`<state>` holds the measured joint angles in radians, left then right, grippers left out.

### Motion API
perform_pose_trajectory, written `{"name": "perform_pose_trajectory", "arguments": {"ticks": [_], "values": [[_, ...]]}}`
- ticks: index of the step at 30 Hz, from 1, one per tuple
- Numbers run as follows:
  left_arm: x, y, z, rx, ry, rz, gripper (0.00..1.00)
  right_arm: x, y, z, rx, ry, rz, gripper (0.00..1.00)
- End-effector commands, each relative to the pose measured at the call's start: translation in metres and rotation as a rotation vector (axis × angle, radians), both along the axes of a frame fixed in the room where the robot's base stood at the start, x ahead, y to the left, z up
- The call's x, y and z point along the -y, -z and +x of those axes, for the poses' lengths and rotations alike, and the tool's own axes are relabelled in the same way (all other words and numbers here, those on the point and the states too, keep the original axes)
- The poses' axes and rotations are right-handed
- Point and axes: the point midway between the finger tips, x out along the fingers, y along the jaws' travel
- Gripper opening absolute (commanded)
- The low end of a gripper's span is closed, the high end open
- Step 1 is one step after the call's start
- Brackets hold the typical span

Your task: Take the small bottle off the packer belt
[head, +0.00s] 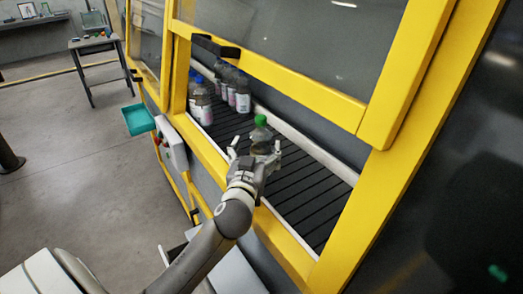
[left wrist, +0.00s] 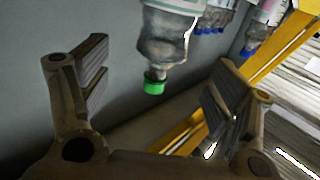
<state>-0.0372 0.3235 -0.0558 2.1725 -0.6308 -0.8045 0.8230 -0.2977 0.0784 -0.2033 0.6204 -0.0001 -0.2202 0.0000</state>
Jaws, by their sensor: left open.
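A small clear bottle with a green cap (head: 261,134) stands on the dark slatted packer belt (head: 295,190) inside the yellow-framed opening. My left gripper (head: 254,151) is at the bottle, its fingers spread to either side in the head view, and its near parts hide the bottle's lower half. In the left wrist view the bottle (left wrist: 167,40) appears upside down, green cap downward, between and beyond the two open fingers of the gripper (left wrist: 150,90). I cannot tell whether either finger touches it. My right gripper is not in view.
Several bottles with blue or dark caps and pinkish labels (head: 243,98) stand farther back on the belt. Yellow frame bars (head: 280,70) border the opening above and below. A pale rail (head: 310,148) runs along the belt's far side. A teal tray (head: 138,119) is outside, left.

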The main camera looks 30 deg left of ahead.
Motion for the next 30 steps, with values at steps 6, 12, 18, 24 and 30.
{"name": "perform_pose_trajectory", "arguments": {"ticks": [6,12,18,24,30], "values": [[-0.007,-0.001,0.014,-0.001,-0.001,0.001,0.82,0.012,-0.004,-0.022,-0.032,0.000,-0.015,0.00],[-0.015,-0.008,0.032,-0.002,-0.001,0.002,0.82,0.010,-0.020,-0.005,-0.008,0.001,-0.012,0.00],[-0.024,-0.007,0.054,-0.003,-0.001,0.001,0.82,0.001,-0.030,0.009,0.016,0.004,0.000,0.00],[-0.027,-0.005,0.061,-0.002,0.000,-0.001,0.82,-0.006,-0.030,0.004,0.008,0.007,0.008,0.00],[-0.027,-0.004,0.061,-0.002,0.000,-0.001,0.80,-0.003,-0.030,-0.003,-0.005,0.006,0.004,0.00]]}}
